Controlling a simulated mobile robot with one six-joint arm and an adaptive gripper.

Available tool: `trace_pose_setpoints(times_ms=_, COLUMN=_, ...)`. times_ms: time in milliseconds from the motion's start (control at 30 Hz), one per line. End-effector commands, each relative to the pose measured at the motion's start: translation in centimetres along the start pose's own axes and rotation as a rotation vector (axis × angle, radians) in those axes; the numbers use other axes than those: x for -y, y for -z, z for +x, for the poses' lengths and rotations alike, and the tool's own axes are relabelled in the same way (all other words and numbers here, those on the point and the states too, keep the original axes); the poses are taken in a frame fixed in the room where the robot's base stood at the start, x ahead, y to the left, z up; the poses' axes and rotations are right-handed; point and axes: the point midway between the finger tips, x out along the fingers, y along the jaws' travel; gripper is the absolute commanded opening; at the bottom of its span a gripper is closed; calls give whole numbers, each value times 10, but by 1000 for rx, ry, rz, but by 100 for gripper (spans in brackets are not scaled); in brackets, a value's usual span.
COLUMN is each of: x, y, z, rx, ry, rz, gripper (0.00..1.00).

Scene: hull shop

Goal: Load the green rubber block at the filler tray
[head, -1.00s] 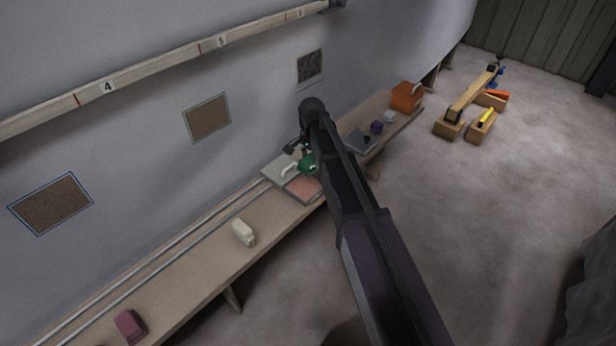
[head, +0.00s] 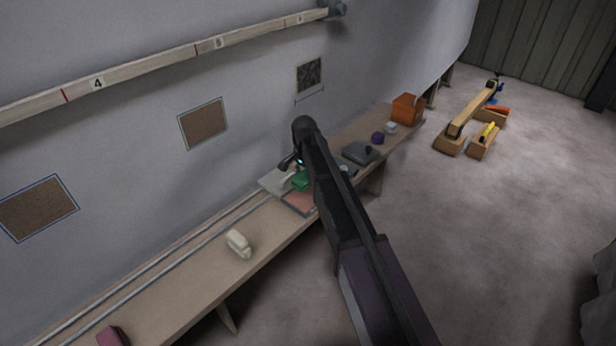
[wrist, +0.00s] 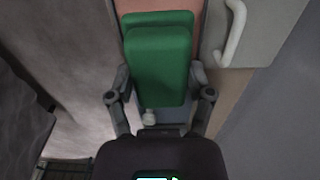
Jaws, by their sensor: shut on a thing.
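My gripper (wrist: 160,98) is shut on the green rubber block (wrist: 162,62), with one finger on each side of it. In the head view the green block (head: 301,181) is held over the bench, close above a pink-surfaced tray (head: 299,202). Pink also shows behind the block in the wrist view (wrist: 140,5). A pale grey plate with a white handle (wrist: 250,35) lies beside it. I cannot tell whether the block touches the tray, nor which of these is the filler tray. My arm hides part of the bench.
The long bench (head: 190,285) runs along the grey hull wall. A cream block (head: 238,243) and a maroon block (head: 113,337) lie left. A dark plate (head: 361,153), a purple item (head: 377,138) and an orange box (head: 407,109) stand right.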

Motion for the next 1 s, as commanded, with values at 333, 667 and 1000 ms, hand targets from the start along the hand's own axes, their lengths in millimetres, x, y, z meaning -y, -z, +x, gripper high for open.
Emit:
trace_pose_setpoints(times_ms=333, x=0, y=0, z=12, rx=0, ry=0, rz=0, gripper=30)
trace_pose_setpoints(times_ms=667, x=0, y=0, z=39, rx=0, ry=0, rz=0, gripper=30)
trace_pose_setpoints(times_ms=1000, x=0, y=0, z=58, rx=0, ry=0, rz=0, gripper=30)
